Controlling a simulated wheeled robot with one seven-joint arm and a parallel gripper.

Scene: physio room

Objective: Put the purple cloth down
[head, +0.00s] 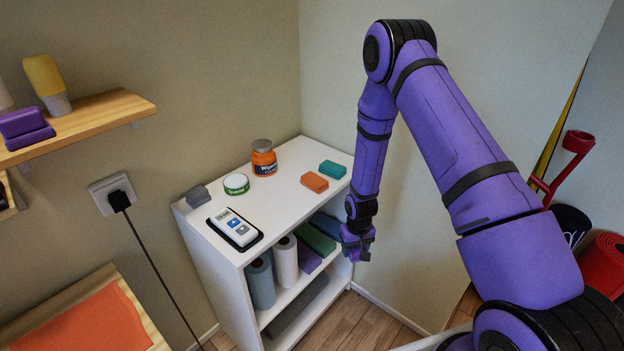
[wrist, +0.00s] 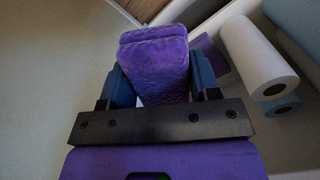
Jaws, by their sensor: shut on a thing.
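My gripper (head: 357,248) is in front of the right end of the open white shelf unit, below its top. In the wrist view my gripper (wrist: 154,82) is shut on a folded purple cloth (wrist: 153,60), which sits between the two blue fingers and sticks out past them. In the head view I cannot make out the held cloth apart from my purple arm. Another purple folded piece (head: 308,258) lies inside the shelf unit, and a purple block-like piece (head: 24,127) rests on the wooden wall shelf.
The white shelf unit (head: 215,253) holds a white roll (head: 286,261), a grey-blue roll (head: 261,284) and a green folded piece (head: 316,239). On its top are an orange jar (head: 263,160), a green-white tin (head: 236,184), a remote-like device (head: 234,228) and small blocks. Its top middle is clear.

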